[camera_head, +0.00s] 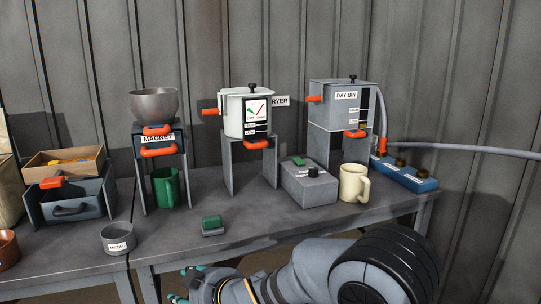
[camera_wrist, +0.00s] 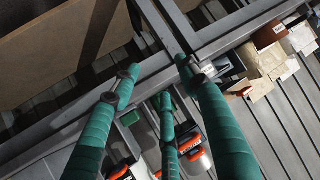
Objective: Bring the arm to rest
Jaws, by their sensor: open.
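My arm reaches in along the bottom of the head view, in front of the table's front edge. My gripper (camera_head: 183,284) is at the bottom, mostly cut off, with only bits of its teal fingers showing. In the wrist view the green fingers of my gripper (camera_wrist: 158,78) stand apart with nothing held between them. The fingers point toward the table's metal frame (camera_wrist: 215,42). I cannot tell from these views whether the arm touches anything.
A wooden tray (camera_head: 64,161) stands at left. A ribbed wall closes the back.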

